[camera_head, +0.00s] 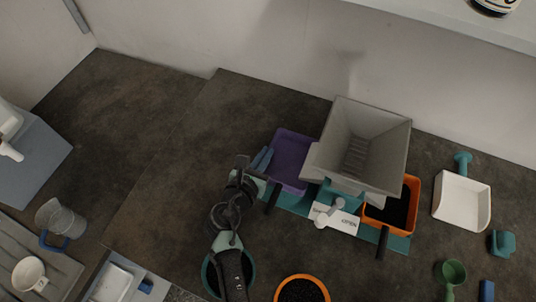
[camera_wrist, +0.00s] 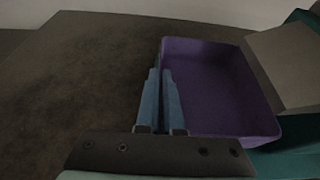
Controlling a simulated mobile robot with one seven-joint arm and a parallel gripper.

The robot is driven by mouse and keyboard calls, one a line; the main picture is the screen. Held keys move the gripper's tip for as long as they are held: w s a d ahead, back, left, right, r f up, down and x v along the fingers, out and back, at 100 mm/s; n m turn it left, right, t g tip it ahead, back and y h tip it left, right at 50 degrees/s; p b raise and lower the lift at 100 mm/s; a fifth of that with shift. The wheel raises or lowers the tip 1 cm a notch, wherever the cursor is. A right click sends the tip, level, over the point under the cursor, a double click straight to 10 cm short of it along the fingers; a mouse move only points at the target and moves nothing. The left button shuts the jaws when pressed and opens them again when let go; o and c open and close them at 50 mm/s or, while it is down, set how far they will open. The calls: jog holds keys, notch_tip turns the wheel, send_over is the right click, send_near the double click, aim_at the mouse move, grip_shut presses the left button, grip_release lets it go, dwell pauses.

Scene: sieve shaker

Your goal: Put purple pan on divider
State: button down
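The purple pan (camera_head: 290,158) is empty and sits against the left side of the grey divider hopper (camera_head: 343,150), over or beside the left end of its teal base (camera_head: 292,203). In the wrist view the purple pan (camera_wrist: 220,90) fills the right half, with the grey hopper (camera_wrist: 290,65) at its right edge. My gripper (camera_head: 262,158) is at the pan's left wall. In the wrist view my gripper's blue fingers (camera_wrist: 160,72) are close together, with the wall running between their tips. The lower part of that wall is hidden by the fingers.
An orange pan (camera_head: 408,192) with dark material sits at the divider's right side. A white scoop tray (camera_head: 462,200) and a green scoop (camera_head: 453,272) lie further right. An orange-rimmed bowl (camera_head: 302,289) and a teal bowl (camera_head: 210,274) stand in front. The counter left of the pan is clear.

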jog(key=shift+s+d+f, duration=0.2)
jog(key=shift+d+f, duration=0.15)
jog(key=shift+d, duration=0.05)
jog(key=shift+f+b, duration=0.3)
jog(key=shift+f, duration=0.1)
jog(key=c, duration=1.1)
grip_release()
jog(key=shift+o, duration=0.2)
